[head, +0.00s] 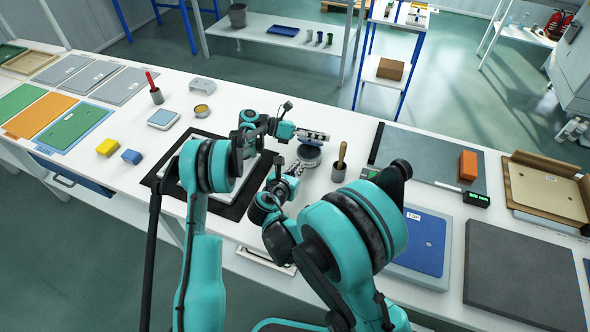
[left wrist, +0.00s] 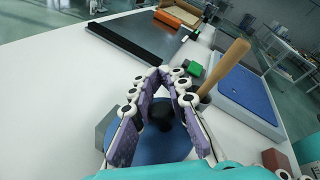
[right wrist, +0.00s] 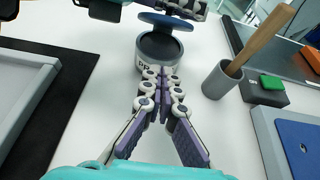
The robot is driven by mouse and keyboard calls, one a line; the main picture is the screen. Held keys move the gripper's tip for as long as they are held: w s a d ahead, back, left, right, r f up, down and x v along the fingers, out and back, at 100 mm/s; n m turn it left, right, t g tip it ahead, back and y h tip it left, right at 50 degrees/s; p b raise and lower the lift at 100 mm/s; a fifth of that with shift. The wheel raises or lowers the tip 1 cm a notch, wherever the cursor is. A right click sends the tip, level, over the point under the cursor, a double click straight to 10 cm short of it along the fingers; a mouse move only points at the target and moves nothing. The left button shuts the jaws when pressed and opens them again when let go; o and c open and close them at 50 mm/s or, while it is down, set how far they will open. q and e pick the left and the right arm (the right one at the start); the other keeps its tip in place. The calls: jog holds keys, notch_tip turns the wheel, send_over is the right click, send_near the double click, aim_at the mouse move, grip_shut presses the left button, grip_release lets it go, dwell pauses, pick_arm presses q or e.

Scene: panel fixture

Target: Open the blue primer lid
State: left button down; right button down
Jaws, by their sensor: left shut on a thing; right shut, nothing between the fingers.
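The blue primer lid (right wrist: 168,21) is a round blue disc, held above the grey primer can (right wrist: 150,70), whose dark open mouth shows below it in the right wrist view. A gap shows between lid and can rim. My left gripper (head: 315,136) is shut on the lid's black knob (left wrist: 161,113); the blue lid (left wrist: 150,148) spreads below its fingers in the left wrist view. My right gripper (right wrist: 162,78) is shut and empty, its fingertips close to the can's front; I cannot tell whether they touch. In the head view the can (head: 309,157) stands between both grippers.
A grey cup (right wrist: 219,80) with a wooden-handled tool stands right of the can. A black-framed panel (head: 236,207) lies to the left. A dark grey board (head: 425,155) with an orange block (head: 468,165) lies to the right. Blue and yellow blocks (head: 108,147) sit further left.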

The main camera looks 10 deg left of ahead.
aim_at(308, 143)
jog(key=x, duration=0.4)
jog(key=w+r, duration=0.2)
jog(key=shift+w+d, duration=0.25)
jog(key=shift+w+r, duration=0.3)
jog(key=shift+r, duration=0.1)
pick_arm(q)
jog(key=shift+f, duration=0.1)
pick_arm(e)
jog(key=shift+w+d+r, duration=0.15)
jog(key=shift+w+r, duration=0.35)
jog(key=shift+r, duration=0.15)
pick_arm(q)
jog(key=c, duration=1.6)
grip_release()
